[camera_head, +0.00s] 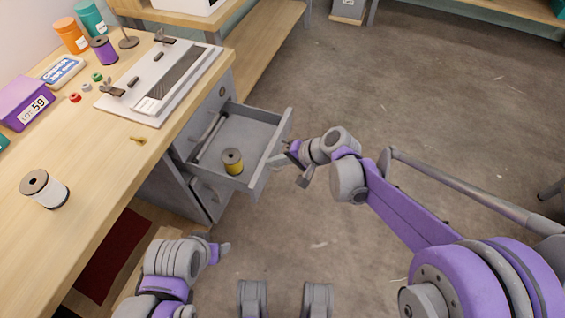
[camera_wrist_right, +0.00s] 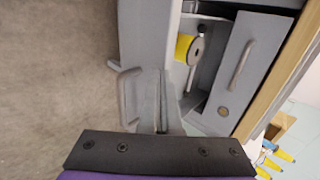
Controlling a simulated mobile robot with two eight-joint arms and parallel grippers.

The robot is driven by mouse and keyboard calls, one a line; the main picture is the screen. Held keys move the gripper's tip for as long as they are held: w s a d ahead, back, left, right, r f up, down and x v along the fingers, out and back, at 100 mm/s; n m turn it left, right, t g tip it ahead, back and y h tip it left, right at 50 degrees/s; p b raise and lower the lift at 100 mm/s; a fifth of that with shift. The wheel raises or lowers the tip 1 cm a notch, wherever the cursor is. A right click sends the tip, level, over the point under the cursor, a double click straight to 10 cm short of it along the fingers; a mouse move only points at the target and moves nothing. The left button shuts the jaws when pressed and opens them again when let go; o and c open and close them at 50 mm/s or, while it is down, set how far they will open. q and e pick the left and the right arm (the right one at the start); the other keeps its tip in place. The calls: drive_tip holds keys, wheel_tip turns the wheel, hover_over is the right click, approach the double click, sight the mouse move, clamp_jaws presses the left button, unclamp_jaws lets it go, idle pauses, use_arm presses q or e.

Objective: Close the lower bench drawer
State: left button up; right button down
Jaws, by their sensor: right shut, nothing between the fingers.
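The lower bench drawer (camera_head: 276,145) is pulled well out, under a closed drawer front with a round lock. A yellow spool (camera_head: 232,162) stands inside it; the spool also shows in the right wrist view (camera_wrist_right: 189,48). My right gripper (camera_head: 284,156) is shut and empty, close to the outer side of the open drawer's front panel. In the right wrist view its fingers (camera_wrist_right: 160,100) are beside the drawer's grey handle (camera_wrist_right: 126,95); I cannot tell whether they touch. My left gripper (camera_head: 225,248) is low, near the bench's front; its jaw state is unclear.
A pale rod (camera_head: 210,135) lies in the drawer. The floor (camera_head: 420,100) to the right is mostly clear.

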drive_tip(key=w+a, duration=0.2)
drive_tip(key=a, duration=0.6)
drive_tip(key=w+a+p, duration=0.1)
drive_tip(key=w+a, duration=0.2)
drive_tip(key=a, duration=0.5)
drive_tip(key=shift+w, duration=0.15)
